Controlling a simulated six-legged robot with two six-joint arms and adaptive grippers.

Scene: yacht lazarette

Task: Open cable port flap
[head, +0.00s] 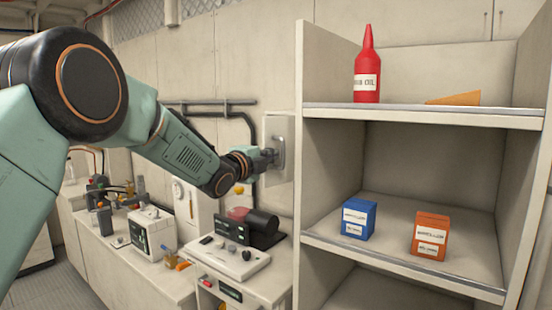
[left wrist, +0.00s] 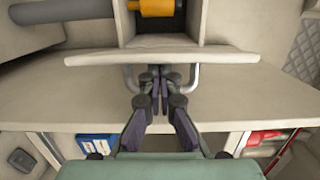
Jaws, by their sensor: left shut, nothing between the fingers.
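The cable port flap (head: 283,140) is a pale plate on the wall left of the shelf unit in the head view. In the left wrist view the flap (left wrist: 225,56) shows as a thin pale edge standing out from a recess with an orange cylinder (left wrist: 157,8) inside. A grey bar handle (left wrist: 193,78) sits on the flap's near side. My left gripper (left wrist: 160,84) is shut and empty, its fingertips between the handle's two legs, close to the flap. In the head view the left gripper (head: 269,158) is at the flap, partly hidden by its wrist. My right gripper is out of view.
The shelf unit (head: 300,190) stands just right of the flap, with a red bottle (head: 367,72), a blue box (head: 358,218) and an orange box (head: 430,236). Below my left arm is a counter (head: 165,283) with equipment. A dark pipe (head: 215,102) runs along the wall.

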